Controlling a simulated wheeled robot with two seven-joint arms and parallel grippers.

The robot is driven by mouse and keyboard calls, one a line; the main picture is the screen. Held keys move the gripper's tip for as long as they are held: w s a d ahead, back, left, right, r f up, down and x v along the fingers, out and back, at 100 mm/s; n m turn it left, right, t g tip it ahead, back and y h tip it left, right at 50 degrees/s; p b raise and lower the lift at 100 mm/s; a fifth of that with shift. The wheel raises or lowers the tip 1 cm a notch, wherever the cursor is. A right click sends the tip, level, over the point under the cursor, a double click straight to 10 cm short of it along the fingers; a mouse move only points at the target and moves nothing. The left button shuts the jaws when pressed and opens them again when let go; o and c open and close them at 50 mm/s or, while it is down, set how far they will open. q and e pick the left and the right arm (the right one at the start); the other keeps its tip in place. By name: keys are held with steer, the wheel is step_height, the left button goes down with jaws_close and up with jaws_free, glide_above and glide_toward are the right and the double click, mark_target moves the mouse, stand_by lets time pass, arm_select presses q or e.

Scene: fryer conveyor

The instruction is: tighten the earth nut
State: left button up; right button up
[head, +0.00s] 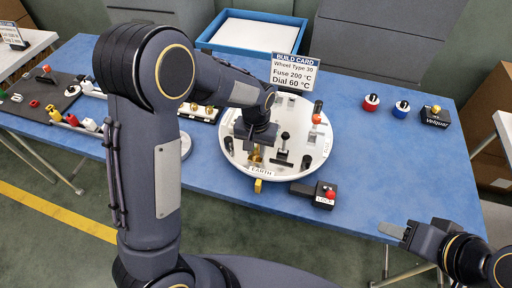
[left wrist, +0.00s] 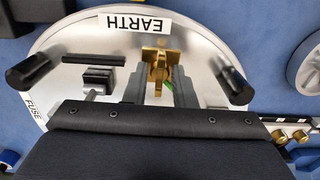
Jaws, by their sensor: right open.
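The earth nut (left wrist: 155,66) is a brass, winged piece near the EARTH label (left wrist: 135,21) in the left wrist view, with a bit of green wire beside it. In the head view, brass (head: 256,156) shows below my left gripper (head: 257,150). It is on a round white-rimmed metal unit (head: 305,184). My left gripper (left wrist: 158,86) points down, with one grey finger on each side of the nut. I cannot tell whether the fingers press on it. My right gripper (head: 405,232) is open and empty, off the table's front right.
Black posts and a red-topped lever (head: 316,118) stand on the unit. A build card (head: 294,73) stands behind it, a black box with a red button (head: 325,196) in front. Red (head: 371,102) and blue (head: 402,107) knobs stand right. A blue tray (head: 252,33) is behind.

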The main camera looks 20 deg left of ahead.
arm_select(q)
jaws_close()
